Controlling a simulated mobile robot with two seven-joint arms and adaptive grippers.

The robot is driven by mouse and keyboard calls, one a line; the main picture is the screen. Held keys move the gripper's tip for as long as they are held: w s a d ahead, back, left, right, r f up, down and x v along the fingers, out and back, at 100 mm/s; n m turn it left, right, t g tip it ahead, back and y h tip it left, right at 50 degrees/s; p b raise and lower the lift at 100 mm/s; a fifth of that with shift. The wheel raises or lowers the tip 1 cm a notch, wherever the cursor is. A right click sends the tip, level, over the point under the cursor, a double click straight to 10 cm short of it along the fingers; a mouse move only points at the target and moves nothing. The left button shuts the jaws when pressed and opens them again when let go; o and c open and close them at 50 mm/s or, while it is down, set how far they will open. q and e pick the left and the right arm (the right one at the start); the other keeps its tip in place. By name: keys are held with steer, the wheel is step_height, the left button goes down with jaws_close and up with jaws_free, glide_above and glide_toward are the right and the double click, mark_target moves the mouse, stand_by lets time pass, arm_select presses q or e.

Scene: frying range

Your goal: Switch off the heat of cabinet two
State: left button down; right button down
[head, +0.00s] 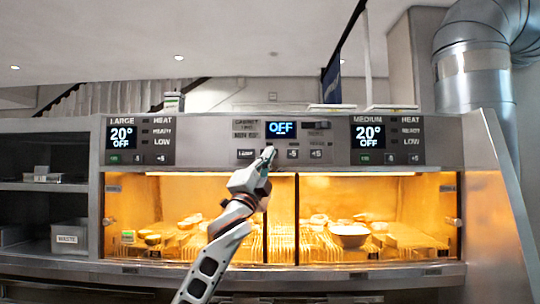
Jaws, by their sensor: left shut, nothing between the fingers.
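The middle control panel (283,128) is on the metal fascia above the lit warming cabinet (297,175). Its small label is blurred but seems to read cabinet two. Its blue display (281,129) shows OFF. Below it are a lamp button (246,154), a minus button (292,154) and a plus button (316,154). My left gripper (269,154) is shut and empty, pointing up at the button row between the lamp and minus buttons. It covers that spot, and I cannot tell whether it touches the panel. My right gripper is not in view.
A LARGE panel (140,140) at left and a MEDIUM panel (388,140) at right both show 20° and OFF. Glowing glass-fronted bays hold food and a metal bowl (349,234). Shelves (55,187) stand at left, a steel duct (470,70) at right.

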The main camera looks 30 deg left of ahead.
arm_select(q)
steer(key=s, duration=0.1)
steer(key=s+d, duration=0.2)
steer(key=s, duration=0.1)
steer(key=shift+d, duration=0.25)
stand_by(0.5)
